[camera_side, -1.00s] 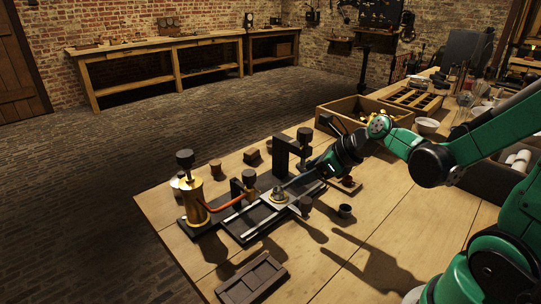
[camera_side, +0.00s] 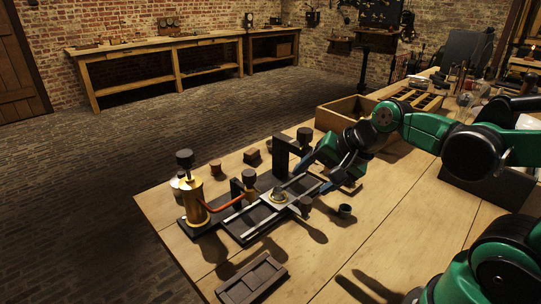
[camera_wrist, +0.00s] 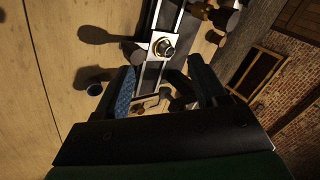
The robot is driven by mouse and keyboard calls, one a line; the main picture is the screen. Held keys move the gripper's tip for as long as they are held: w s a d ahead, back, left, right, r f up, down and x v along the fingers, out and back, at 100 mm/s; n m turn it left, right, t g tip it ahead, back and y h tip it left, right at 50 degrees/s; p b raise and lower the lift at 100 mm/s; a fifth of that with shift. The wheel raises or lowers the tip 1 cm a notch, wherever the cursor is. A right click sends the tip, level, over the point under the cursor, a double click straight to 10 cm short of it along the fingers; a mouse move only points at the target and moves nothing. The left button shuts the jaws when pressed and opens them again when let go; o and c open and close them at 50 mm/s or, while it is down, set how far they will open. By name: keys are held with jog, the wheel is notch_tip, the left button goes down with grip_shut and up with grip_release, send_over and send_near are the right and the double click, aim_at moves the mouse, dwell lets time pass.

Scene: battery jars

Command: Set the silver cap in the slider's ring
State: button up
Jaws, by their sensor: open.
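The slider's ring (camera_side: 279,198) sits on a pale plate across the metal rails (camera_side: 245,212) of the dark base. A small silver cap (camera_wrist: 163,47) shows within the ring in the wrist view and looks upright; I cannot tell how deep it sits. The ring's brassy rim (camera_wrist: 158,53) shows around it. My gripper (camera_side: 318,174) is open and empty, behind and to the right of the ring, apart from it. In the wrist view its two blue-grey fingers (camera_wrist: 166,82) stand wide on either side of the rails, with the ring beyond the tips.
A black upright post (camera_side: 281,158) stands close behind the slider near my gripper. A brass jar (camera_side: 191,205) with a red tube is at the left. A small dark cup (camera_side: 345,211) stands at right. A dark tray (camera_side: 252,281) lies in front.

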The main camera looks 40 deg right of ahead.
jog(key=n, duration=0.4)
jog(key=a+n, duration=0.1)
jog(key=n, duration=0.3)
jog(key=s+a+n+h, duration=0.1)
jog(key=n, duration=0.3)
jog(key=shift+r, duration=0.4)
